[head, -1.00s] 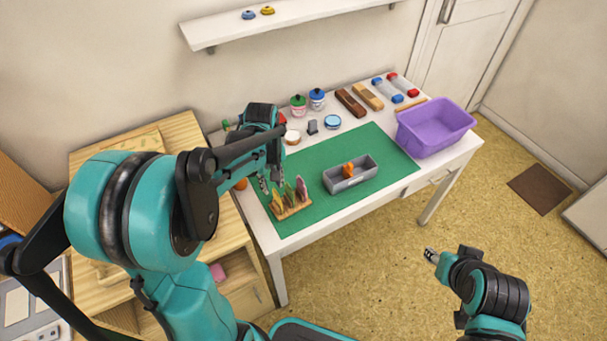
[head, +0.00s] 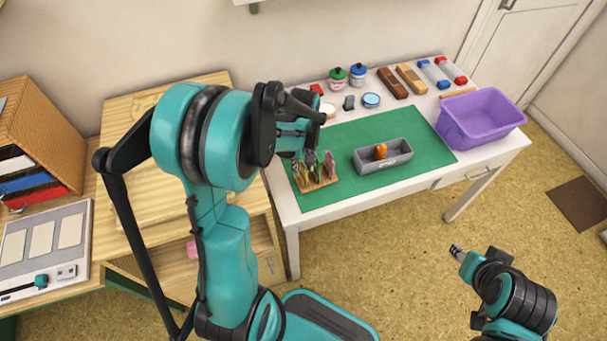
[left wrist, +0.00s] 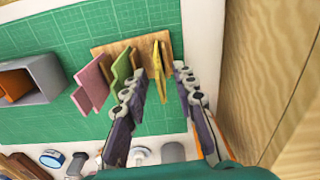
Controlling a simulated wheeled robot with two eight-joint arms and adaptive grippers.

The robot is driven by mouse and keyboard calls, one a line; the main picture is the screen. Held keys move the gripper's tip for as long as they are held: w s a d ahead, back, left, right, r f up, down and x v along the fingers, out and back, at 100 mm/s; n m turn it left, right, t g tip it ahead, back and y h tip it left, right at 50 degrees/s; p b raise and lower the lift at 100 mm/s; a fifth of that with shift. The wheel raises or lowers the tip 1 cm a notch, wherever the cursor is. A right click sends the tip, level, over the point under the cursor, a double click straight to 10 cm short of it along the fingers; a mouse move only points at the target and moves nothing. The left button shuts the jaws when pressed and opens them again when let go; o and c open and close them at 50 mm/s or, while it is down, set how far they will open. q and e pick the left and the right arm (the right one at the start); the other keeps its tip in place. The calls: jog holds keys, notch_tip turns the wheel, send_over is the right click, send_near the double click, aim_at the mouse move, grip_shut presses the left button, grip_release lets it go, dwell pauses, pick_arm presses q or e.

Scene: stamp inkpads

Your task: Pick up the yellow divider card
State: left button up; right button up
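The yellow divider card (left wrist: 159,72) stands at the right end of a small wooden rack (left wrist: 103,50) in the left wrist view. A green card (left wrist: 121,70) and a pink card (left wrist: 90,88) stand in the same rack to its left. My left gripper (left wrist: 158,77) is open, with one finger on each side of the yellow card and a visible gap on the right. In the head view my left gripper (head: 302,160) is over the rack (head: 318,184) and partly hides the cards. My right gripper (head: 456,250) is off the table's front; its fingers are too small to judge.
The rack stands on a green mat (head: 345,135) on a white table. A grey bin (head: 384,163) with an orange object is to its right. A purple basket (head: 480,118) stands at the right end. Jars and blocks line the back. Mat space behind the bin is clear.

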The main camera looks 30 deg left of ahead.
pick_arm(q)
grip_shut()
jog(key=shift+r, duration=0.15)
jog(key=shift+r, duration=0.25)
notch_tip(320, 180, up, 4)
jog(key=shift+f+p, duration=0.15)
jog(key=shift+p, duration=1)
jog(key=s+d+r+p, duration=0.3)
jog(key=d+r, duration=0.3)
jog(key=d, duration=0.5)
jog(key=shift+s+r+p, duration=0.3)
jog(key=shift+s+p, duration=0.05)
jog(key=shift+s, duration=0.3)
